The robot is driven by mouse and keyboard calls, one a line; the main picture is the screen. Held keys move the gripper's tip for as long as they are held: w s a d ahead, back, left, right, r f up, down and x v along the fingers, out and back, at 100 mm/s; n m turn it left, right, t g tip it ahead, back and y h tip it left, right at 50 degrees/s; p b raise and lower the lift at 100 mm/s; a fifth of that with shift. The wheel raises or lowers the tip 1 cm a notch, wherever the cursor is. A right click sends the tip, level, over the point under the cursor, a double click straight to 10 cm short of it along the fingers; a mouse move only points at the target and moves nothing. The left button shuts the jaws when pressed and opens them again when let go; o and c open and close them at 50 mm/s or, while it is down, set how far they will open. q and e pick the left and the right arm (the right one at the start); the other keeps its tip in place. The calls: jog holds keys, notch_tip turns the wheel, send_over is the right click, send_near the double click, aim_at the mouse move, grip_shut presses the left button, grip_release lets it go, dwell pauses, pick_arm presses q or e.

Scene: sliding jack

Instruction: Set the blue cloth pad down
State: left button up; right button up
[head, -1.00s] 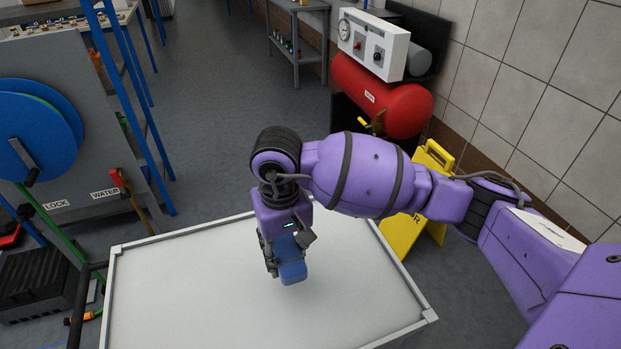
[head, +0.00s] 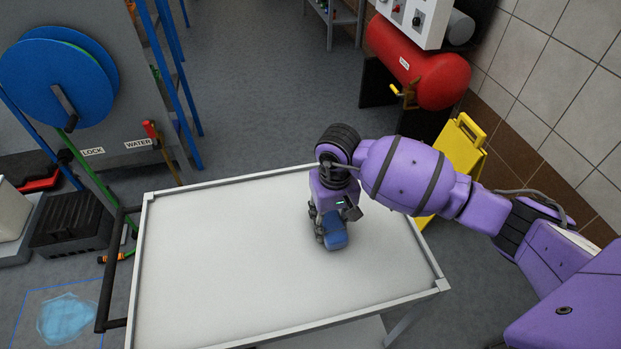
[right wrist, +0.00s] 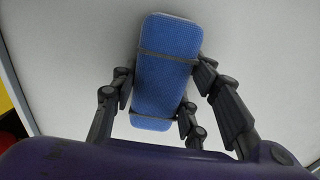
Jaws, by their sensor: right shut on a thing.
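The blue cloth pad (head: 335,231) is in my right gripper (head: 330,222), over the right part of the white cart top (head: 220,262). In the right wrist view the pad (right wrist: 168,75) is an oblong block with dark bands across it, and the fingers (right wrist: 160,100) close on its two long sides. The pad is at or just above the cart top; I cannot tell whether it touches. My left gripper is not in view.
The cart top is otherwise bare, with a raised pale rim. A yellow floor sign (head: 458,150) and a red tank (head: 420,65) stand beyond its right side. A blue hose reel (head: 60,85) and a dark cart handle (head: 112,270) are at the left.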

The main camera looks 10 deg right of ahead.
aim_at(331, 218)
jog(key=shift+f, duration=0.1)
jog(key=shift+f, duration=0.15)
jog(key=o, duration=1.1)
jog(key=shift+r, duration=0.2)
notch_tip(331, 218, up, 11)
jog(key=shift+r, duration=0.65)
